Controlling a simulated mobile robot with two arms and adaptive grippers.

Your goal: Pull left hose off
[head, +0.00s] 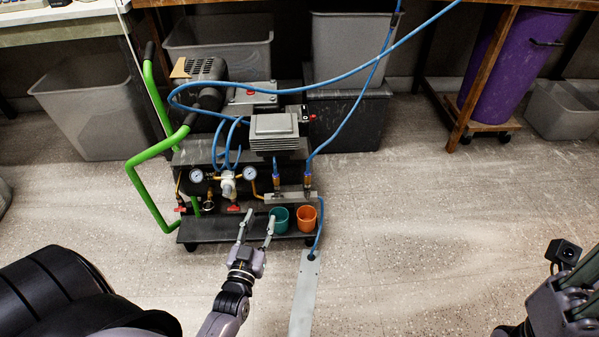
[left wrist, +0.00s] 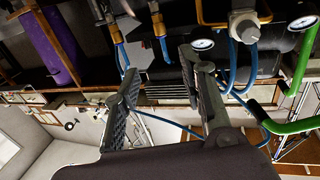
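The left hose (head: 277,170) is blue and ends in a brass fitting on the front of the cart. It also shows in the left wrist view (left wrist: 163,45), which is upside down. The right hose (head: 309,163) has a similar brass end beside it and shows in the left wrist view (left wrist: 124,55). My left gripper (head: 259,215) is open and empty, in front of and below the left hose fitting. In the left wrist view its fingers (left wrist: 165,90) are wide apart, with no hose between them. My right arm shows at the right edge; its fingers are not clear.
The cart (head: 210,228) carries a compressor, gauges (head: 196,175) and a green handle (head: 150,150). A teal cup (head: 280,220) and an orange cup (head: 306,219) stand on its lower shelf, close to my left gripper. The floor right of the cart is clear.

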